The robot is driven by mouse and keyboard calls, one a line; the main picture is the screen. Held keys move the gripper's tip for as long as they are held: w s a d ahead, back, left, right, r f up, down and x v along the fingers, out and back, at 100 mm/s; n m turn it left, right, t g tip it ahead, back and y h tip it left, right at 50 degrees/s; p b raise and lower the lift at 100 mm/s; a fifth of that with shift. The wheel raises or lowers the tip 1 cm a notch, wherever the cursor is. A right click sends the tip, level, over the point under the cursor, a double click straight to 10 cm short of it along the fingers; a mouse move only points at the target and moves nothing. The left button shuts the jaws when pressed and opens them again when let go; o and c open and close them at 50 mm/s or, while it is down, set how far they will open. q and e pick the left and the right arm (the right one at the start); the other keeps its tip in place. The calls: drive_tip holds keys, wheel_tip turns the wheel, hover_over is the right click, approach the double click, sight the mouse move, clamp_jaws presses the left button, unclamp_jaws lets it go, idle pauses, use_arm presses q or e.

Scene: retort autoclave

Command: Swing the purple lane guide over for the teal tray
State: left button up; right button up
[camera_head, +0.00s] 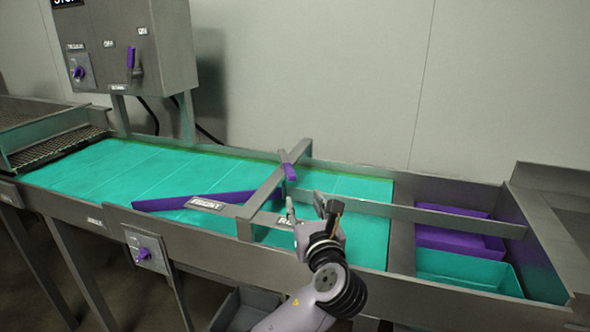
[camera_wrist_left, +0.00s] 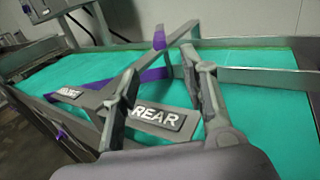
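The purple lane guide (camera_head: 180,202) is a long bar lying diagonally over the teal belt, its left end near the front rail and its right end near the grey overhead crossbar (camera_head: 262,192). A short purple post (camera_head: 290,172) stands by that crossbar; it also shows in the left wrist view (camera_wrist_left: 160,38). A teal tray-like bin (camera_head: 465,268) is at the right end, in front. My left gripper (camera_head: 307,205) is open and empty, right of the guide and apart from the purple post. My right gripper is not in view.
A purple bin (camera_head: 460,235) lies behind the teal one, with a grey divider rail (camera_head: 400,210) leading towards them. FRONT (camera_head: 207,203) and REAR (camera_wrist_left: 158,117) plates sit at the near side. A control box (camera_head: 125,50) stands behind the belt. The teal belt (camera_head: 120,165) is clear of trays.

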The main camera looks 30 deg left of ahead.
use_arm(q)
drive_tip(key=p, duration=0.2)
approach(290, 172)
drive_tip(key=x, duration=1)
drive_tip(key=shift+w+p, duration=0.1)
drive_tip(key=shift+p, duration=0.25)
drive_tip(key=shift+w+a, duration=0.45)
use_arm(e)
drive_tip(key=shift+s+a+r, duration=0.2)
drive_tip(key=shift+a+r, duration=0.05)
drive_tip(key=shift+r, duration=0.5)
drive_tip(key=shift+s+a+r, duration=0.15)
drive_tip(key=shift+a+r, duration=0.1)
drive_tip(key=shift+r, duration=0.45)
use_arm(q)
drive_tip(key=shift+c, duration=0.4)
clamp_jaws()
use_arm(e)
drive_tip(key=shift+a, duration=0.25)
